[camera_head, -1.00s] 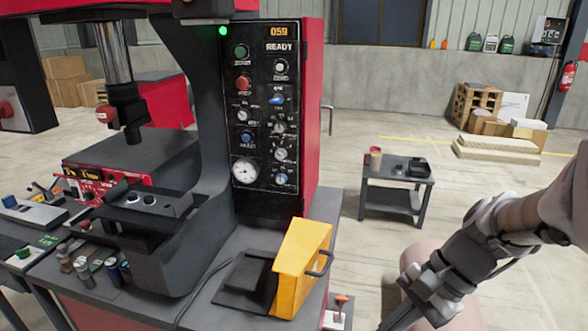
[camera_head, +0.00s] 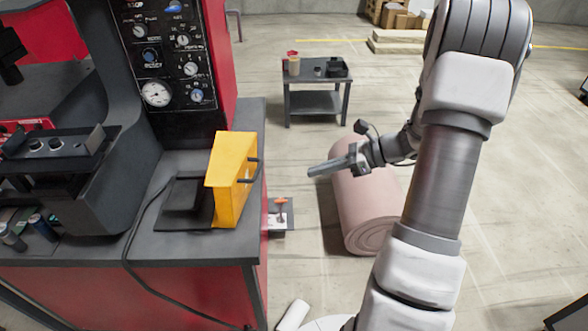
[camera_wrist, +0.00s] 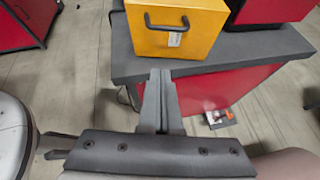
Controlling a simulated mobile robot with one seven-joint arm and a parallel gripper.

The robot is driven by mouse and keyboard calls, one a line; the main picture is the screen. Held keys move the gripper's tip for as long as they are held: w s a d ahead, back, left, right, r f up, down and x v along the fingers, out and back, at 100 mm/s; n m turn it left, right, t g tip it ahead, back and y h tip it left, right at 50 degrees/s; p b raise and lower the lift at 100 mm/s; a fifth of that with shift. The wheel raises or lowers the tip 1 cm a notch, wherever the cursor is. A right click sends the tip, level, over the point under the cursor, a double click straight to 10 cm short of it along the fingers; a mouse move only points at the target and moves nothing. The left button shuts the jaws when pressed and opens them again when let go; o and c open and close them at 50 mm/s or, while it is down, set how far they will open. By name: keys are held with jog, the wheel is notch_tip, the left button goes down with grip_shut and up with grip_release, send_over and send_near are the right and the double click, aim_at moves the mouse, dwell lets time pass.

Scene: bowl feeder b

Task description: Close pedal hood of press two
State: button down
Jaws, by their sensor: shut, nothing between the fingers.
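The yellow pedal hood (camera_head: 232,178) stands tilted up on the right end of the press table (camera_head: 251,130), beside a flat black pedal base (camera_head: 185,203). A dark handle (camera_head: 255,170) sticks out from its right side. In the wrist view the hood (camera_wrist: 177,28) is ahead at the top, with its handle (camera_wrist: 167,22) facing me and a small label below it. My gripper (camera_head: 312,171) is shut and empty, to the right of the hood and apart from it. Its closed fingers (camera_wrist: 160,77) point toward the hood in the wrist view.
The press panel (camera_head: 170,60) rises behind the hood. A black cable (camera_head: 130,235) runs along the table. A pink roll (camera_head: 365,205) lies on the floor under my arm. A small dark cart (camera_head: 316,100) stands behind.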

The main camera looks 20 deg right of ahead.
aim_at(239, 179)
jog(key=a+r+x, duration=0.1)
jog(key=r+x, duration=0.1)
jog(key=x, duration=0.9)
jog(key=shift+w+a, duration=0.45)
jog(key=shift+w, duration=0.05)
jog(key=shift+r, duration=0.15)
